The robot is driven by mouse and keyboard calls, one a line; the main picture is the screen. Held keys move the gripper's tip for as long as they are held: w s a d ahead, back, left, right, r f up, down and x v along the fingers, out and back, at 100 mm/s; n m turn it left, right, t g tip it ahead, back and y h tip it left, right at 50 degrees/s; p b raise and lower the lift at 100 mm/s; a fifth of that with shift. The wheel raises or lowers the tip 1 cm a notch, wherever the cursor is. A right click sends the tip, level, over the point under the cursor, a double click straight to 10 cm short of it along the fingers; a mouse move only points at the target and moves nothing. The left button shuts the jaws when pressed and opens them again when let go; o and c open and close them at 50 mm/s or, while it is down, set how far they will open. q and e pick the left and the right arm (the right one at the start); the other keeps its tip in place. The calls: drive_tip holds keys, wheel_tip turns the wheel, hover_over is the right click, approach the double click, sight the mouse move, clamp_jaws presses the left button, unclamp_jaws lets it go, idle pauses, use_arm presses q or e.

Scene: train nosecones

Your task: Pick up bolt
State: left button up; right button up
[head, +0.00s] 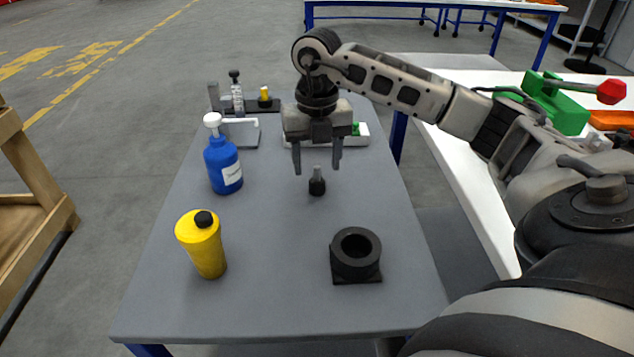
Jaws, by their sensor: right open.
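A small bolt (317,184) with a dark, wide lower part and a thinner grey upper part stands upright on the grey table (275,305), near its middle. My right gripper (317,168) comes in from the right and points down over the table. Its two fingers are apart, with nothing seen held between them. In the head view the bolt shows just below and between the fingertips; whether they are right above it or a little behind it is hard to tell. My left gripper is not in view.
A blue bottle (222,165) and a yellow bottle (203,246) stand on the left side. A black ring-shaped holder (355,256) sits front right. A fixture (240,132) and a white-green item (357,136) are at the back. A white table (465,165) stands to the right.

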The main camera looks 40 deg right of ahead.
sight(317, 167)
wheel_tip(317, 167, down, 4)
drive_tip(key=shift+s+a+r, duration=0.1)
drive_tip(key=shift+r, duration=0.05)
drive_tip(key=c, duration=1.1)
drive_tip(key=shift+o, duration=0.2)
